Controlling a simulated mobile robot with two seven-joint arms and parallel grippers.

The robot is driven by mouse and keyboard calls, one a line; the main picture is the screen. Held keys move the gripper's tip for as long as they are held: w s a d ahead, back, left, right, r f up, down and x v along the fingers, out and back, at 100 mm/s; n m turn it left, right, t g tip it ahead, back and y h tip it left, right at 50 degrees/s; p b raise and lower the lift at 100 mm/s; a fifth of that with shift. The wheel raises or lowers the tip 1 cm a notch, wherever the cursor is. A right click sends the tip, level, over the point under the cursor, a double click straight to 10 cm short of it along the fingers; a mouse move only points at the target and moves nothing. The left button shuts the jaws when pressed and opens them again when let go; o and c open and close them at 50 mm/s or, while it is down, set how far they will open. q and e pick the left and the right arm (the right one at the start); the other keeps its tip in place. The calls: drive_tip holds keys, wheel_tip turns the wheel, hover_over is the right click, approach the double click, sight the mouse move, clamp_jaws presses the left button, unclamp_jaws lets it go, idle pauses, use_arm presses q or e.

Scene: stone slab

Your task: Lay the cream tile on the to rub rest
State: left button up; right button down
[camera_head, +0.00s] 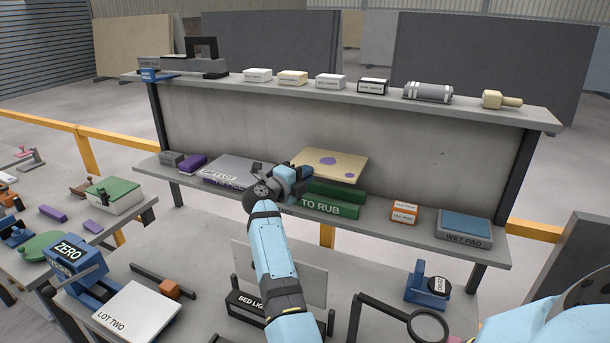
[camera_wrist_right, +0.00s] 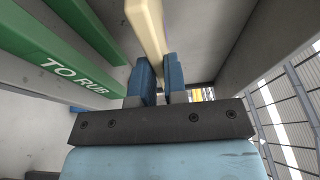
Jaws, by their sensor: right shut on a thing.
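The cream tile (camera_head: 335,163), with purple blotches on its face, is held roughly flat over the green TO RUB rest (camera_head: 328,206) on the shelf. My right gripper (camera_head: 298,180) is shut on the tile's near-left edge. In the right wrist view the tile (camera_wrist_right: 147,25) shows edge-on between the blue fingers (camera_wrist_right: 160,80). The rest's green bars (camera_wrist_right: 60,65) lie to its left there, with a visible gap between tile and bars. The tile hides part of the rest's top in the head view. My left gripper is not in view.
On the same shelf, a grey labelled slab (camera_head: 228,170) lies left of the rest. The upper shelf (camera_head: 350,92) runs above and behind. Bare shelf separates the rest and boxes.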

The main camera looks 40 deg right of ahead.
wheel_tip(320, 180, down, 7)
drive_tip(key=b, duration=0.4)
drive_tip(key=shift+a, duration=0.15)
drive_tip(key=shift+f+b, duration=0.6)
drive_tip(key=shift+f, duration=0.15)
drive_tip(key=c, duration=1.1)
unclamp_jaws()
drive_tip(key=shift+s, duration=0.1)
